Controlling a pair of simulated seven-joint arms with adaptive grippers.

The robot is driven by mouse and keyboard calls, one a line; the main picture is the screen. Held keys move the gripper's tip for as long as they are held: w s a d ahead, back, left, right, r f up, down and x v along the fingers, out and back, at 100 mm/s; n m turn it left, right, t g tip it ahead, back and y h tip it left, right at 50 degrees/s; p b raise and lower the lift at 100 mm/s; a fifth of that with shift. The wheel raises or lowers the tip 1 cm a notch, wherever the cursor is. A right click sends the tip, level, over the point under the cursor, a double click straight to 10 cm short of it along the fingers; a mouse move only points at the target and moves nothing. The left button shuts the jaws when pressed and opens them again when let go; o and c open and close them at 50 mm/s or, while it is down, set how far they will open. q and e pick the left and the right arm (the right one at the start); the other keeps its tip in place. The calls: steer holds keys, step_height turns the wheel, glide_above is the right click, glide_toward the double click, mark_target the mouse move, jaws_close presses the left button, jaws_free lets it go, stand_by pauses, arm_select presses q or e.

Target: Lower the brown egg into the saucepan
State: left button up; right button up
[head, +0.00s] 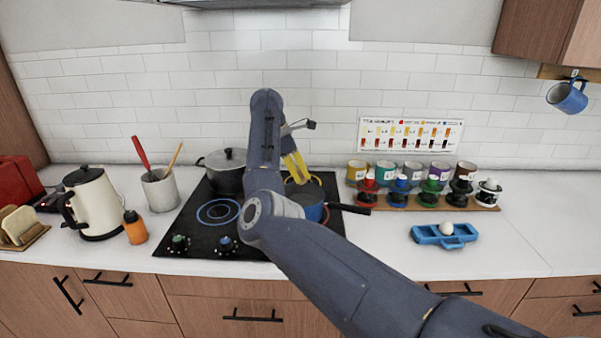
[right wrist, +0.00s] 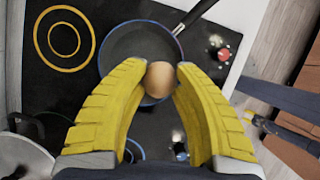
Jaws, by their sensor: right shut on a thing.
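The brown egg (right wrist: 161,80) is held between the two yellow fingers of my right gripper (right wrist: 160,76) in the right wrist view. In the head view the right gripper (head: 299,180) points down at the saucepan, and I cannot make out the egg there. The saucepan (head: 309,212) is blue outside with a black handle pointing right, and stands on the hob. In the right wrist view its dark inside (right wrist: 140,45) looks empty, and the egg overlaps its near rim. The exact height of the egg above it is unclear.
A lidded grey pot (head: 226,177) stands on the black hob (head: 203,235), left of my forearm. A blue egg holder (head: 428,235) with a white egg (head: 446,228) lies to the right. A kettle (head: 97,200) is left.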

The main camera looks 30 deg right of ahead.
steer(key=shift+f, duration=4.4)
steer(key=shift+f, duration=0.25)
